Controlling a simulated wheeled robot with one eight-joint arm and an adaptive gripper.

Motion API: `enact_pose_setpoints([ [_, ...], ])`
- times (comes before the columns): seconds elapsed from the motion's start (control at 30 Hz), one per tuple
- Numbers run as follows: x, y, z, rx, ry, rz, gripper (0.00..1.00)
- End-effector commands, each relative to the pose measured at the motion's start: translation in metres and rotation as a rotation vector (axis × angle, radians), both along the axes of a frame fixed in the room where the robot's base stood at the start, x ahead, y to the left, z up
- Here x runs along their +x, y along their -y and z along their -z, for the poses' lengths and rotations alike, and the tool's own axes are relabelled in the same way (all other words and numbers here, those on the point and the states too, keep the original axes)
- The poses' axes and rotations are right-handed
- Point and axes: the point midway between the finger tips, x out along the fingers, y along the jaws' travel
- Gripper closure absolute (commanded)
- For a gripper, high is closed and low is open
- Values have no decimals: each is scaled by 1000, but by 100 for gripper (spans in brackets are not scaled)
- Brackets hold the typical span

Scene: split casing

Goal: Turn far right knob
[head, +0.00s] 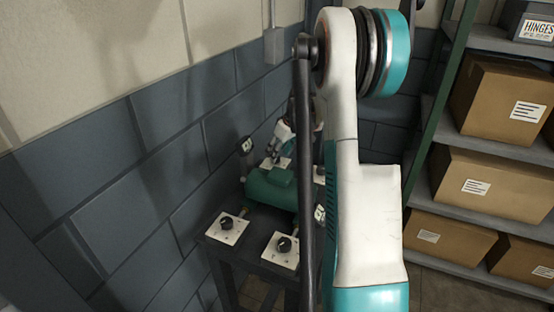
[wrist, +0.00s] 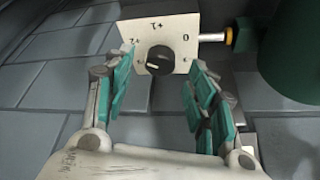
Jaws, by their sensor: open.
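A green casing (head: 272,187) sits on a dark stand, with white knob plates around it. My gripper (head: 281,137) is at the back of the stand, above a far white plate (head: 275,162). In the wrist view, my gripper (wrist: 161,66) is open, its teal-padded fingers on either side of a black knob (wrist: 160,60) on a marked white plate (wrist: 185,30). The knob has a pale pointer line toward the lower left. I cannot tell whether the fingers touch it. My arm hides part of another plate (head: 319,174) to the right.
Two near plates carry black knobs, one at the left (head: 226,223) and one at the front (head: 284,244). A blue-grey tiled wall (head: 110,190) stands close at the left. Shelves with cardboard boxes (head: 490,185) are at the right.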

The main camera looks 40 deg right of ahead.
Motion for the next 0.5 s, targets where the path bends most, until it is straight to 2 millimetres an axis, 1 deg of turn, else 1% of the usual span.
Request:
enact_pose_setpoints([
  [0.03, 3, 0, 9, 0, 0, -1, 49],
  [0.2, 9, 0, 23, 0, 0, -1, 49],
  [0.33, 11, 0, 27, 0, 0, 0, 49],
  [0.5, 11, 0, 27, -1, 0, 0, 49],
])
